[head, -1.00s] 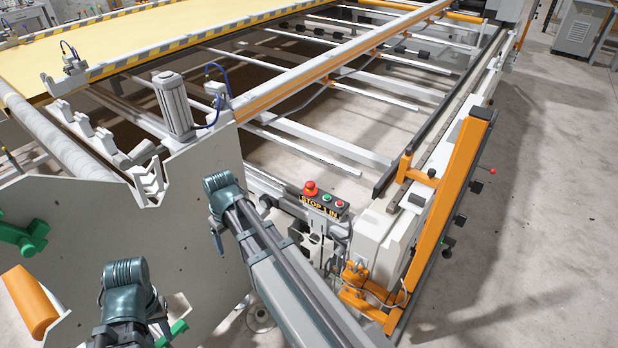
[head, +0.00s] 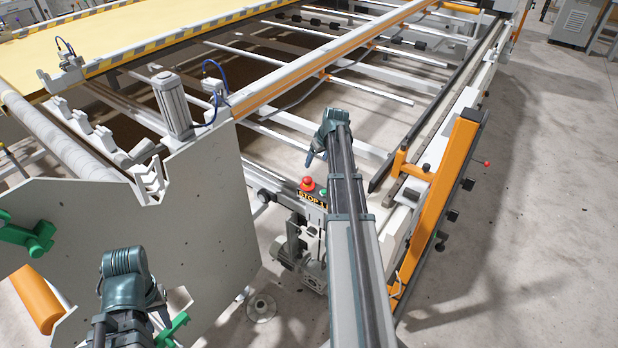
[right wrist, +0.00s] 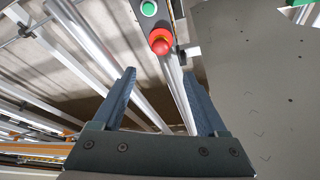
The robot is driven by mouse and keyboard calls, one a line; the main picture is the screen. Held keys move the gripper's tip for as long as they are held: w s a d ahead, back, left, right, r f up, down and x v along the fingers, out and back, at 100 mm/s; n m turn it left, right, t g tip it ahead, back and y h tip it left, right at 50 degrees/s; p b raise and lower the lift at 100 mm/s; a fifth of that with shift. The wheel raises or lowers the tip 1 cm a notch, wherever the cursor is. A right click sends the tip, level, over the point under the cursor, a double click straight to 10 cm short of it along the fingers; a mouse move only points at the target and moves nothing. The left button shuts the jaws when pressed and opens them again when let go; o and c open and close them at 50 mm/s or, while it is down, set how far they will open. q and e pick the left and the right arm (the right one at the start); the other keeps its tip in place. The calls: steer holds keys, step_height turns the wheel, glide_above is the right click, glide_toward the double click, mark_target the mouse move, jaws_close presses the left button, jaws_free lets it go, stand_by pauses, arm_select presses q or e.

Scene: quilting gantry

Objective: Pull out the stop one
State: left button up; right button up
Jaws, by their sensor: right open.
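The red mushroom-shaped stop button (head: 307,184) sits on a small dark control box (head: 312,203) with yellow "STOP" lettering. It also shows in the right wrist view (right wrist: 160,41), beyond the fingertips and near the middle between them. My right gripper (head: 311,160) is just above the button in the head view, pointing down. In the right wrist view the right gripper (right wrist: 159,73) has its two fingers spread with nothing between them. My left gripper (head: 127,285) is at the lower left, away from the box; its fingers cannot be made out.
A green button (right wrist: 148,8) is beside the red one on the box. A large grey side plate (head: 200,215) stands left of the box. An orange bar (head: 448,180) and white rail lie to the right. Open floor (head: 540,200) is further right.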

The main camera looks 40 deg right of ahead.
mark_target(308, 179)
steer(key=b+x, duration=1.2)
steer(key=x, duration=0.1)
steer(key=shift+d+f, duration=0.1)
steer(key=shift+f, duration=0.2)
steer(key=shift+c, duration=0.2)
steer(key=shift+r, duration=0.1)
jaws_close()
